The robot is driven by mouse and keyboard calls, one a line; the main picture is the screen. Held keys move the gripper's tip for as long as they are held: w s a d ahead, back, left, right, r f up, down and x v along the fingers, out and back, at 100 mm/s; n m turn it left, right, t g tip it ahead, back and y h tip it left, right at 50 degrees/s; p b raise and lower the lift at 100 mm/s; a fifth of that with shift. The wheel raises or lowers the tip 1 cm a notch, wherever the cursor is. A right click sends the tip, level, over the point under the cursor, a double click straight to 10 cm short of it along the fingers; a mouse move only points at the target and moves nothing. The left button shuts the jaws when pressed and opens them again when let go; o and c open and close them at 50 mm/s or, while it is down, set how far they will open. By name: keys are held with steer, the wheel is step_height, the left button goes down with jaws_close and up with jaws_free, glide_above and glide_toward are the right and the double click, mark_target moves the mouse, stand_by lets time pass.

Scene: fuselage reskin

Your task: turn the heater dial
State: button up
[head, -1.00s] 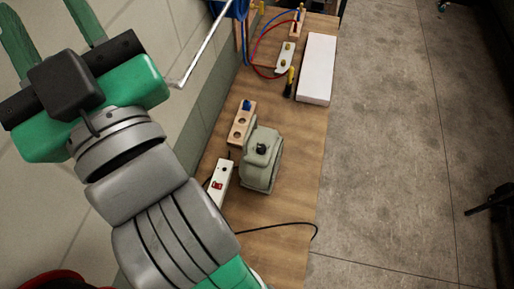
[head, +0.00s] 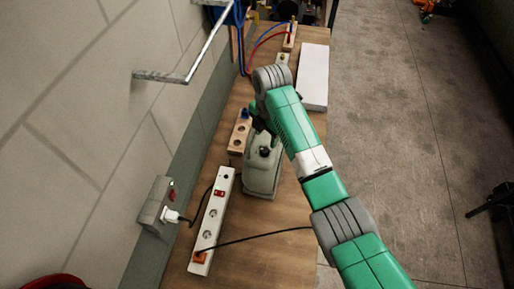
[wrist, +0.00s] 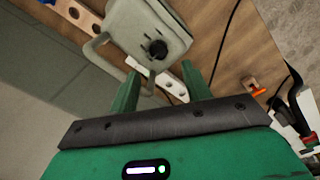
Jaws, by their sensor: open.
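The heater (head: 262,178) is a grey-green box standing on the wooden bench. It also shows at the top of the wrist view (wrist: 135,22). Its black dial (wrist: 158,49) sits on the upper face and shows in the head view (head: 265,152) too. In the wrist view my gripper (wrist: 160,72) is open and empty, its two green fingers pointing towards the heater. The dial appears just beyond the fingertips, roughly between them, and no contact shows. In the head view my arm hides most of the gripper and part of the heater.
A white power strip (head: 213,225) with a red switch lies left of the heater, its black cable crossing the bench. A wooden block with holes (head: 239,137) stands close behind the heater's left side. A white box (head: 314,78) lies farther back. A wall outlet (head: 155,207) is at left.

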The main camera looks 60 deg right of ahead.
mark_target(265, 150)
steer(key=f, duration=0.7)
steer(key=shift+w+d+f, duration=0.1)
steer(key=shift+w+f, duration=0.1)
steer(key=shift+f, duration=0.2)
steer(key=c, duration=1)
